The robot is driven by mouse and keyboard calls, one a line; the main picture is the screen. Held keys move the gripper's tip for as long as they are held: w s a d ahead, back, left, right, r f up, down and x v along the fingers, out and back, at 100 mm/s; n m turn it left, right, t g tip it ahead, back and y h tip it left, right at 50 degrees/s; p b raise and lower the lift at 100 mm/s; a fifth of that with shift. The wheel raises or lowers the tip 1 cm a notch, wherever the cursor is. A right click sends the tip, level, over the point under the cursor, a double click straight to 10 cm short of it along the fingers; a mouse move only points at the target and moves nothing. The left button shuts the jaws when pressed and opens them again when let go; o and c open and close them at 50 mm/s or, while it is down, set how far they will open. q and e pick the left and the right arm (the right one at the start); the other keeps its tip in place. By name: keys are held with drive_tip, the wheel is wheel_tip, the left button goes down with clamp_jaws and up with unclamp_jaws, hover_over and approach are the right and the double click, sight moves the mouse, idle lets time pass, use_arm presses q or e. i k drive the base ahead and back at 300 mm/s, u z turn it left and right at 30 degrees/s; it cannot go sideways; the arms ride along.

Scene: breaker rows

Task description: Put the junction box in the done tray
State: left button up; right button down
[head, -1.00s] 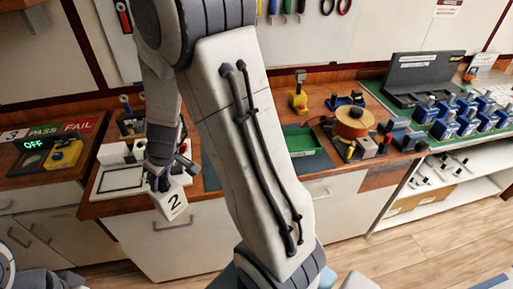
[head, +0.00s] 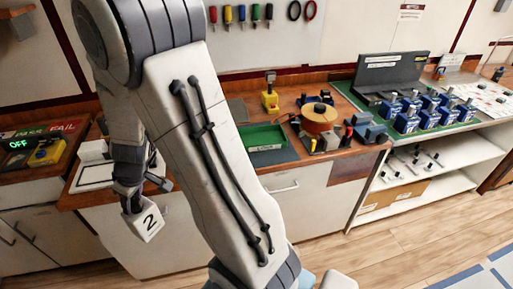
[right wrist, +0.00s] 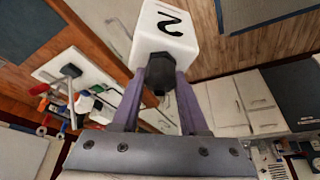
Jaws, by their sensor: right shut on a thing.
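The junction box is a white box (head: 149,223) marked with a black 2. My right gripper (head: 132,204) is shut on it and holds it tilted in the air in front of the bench's front edge. In the right wrist view, the fingers (right wrist: 158,88) close on a dark fitting at the end of the white box (right wrist: 166,30). A green tray (head: 283,142) with a small unreadable label sits on the bench, right of my right arm; it looks like the done tray and appears empty. My left gripper is not in view.
A white-topped fixture (head: 93,174) stands on the bench behind the box. An orange spool (head: 319,115) and small tools stand right of the tray. Blue breakers (head: 407,120) stand in rows on a green mat. My right arm crosses the bench front.

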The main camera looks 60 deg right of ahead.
sight(262, 140)
drive_tip(key=z, duration=0.05)
drive_tip(key=k, duration=0.7)
drive_tip(key=z, duration=1.4)
drive_tip(key=i, duration=0.4)
drive_tip(key=u, duration=0.05)
